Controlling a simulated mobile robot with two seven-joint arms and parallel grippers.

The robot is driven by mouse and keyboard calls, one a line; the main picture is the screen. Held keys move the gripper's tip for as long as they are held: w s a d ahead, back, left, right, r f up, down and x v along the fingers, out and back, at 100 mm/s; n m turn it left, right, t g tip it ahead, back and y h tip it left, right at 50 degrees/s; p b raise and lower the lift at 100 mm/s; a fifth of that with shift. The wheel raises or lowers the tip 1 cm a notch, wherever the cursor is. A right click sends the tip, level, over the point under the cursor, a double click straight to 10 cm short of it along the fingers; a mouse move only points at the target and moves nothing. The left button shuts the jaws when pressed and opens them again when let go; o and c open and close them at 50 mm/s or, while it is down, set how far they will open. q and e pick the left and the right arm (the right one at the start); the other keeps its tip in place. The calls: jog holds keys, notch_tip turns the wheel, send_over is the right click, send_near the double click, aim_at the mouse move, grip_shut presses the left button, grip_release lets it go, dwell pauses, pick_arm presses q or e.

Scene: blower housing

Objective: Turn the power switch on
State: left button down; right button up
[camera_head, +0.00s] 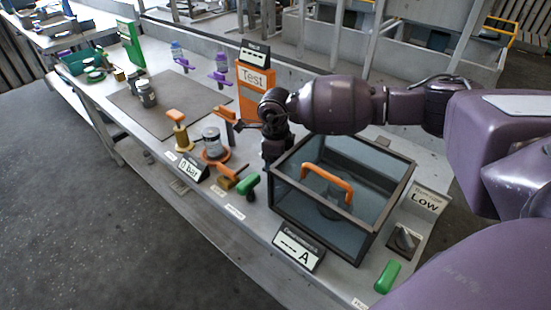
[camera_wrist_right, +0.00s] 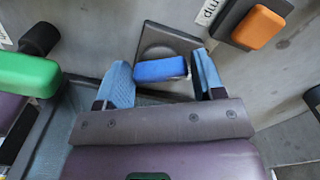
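In the right wrist view, a blue switch knob (camera_wrist_right: 160,69) sits on a dark square plate (camera_wrist_right: 170,32) with a round base. I cannot read a label that names it the power switch. My right gripper (camera_wrist_right: 160,64) is open, with one blue finger on each side of the knob; contact is not clear. In the head view my right gripper (camera_head: 276,145) points down between the orange Test panel (camera_head: 257,83) and the glass-sided box (camera_head: 285,206); its fingers and the blue knob are hidden there. My left gripper is not in view.
An orange switch (camera_wrist_right: 258,27) on a dark plate is close by at upper right of the wrist view. A green handle (camera_wrist_right: 28,74) is at its left. The head view shows a meter reading "--- A" (camera_head: 298,250), a "0 bar" display (camera_head: 188,168) and a dark knob (camera_head: 403,238) below a "Low" sign.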

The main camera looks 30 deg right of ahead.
jog(key=c, duration=0.5)
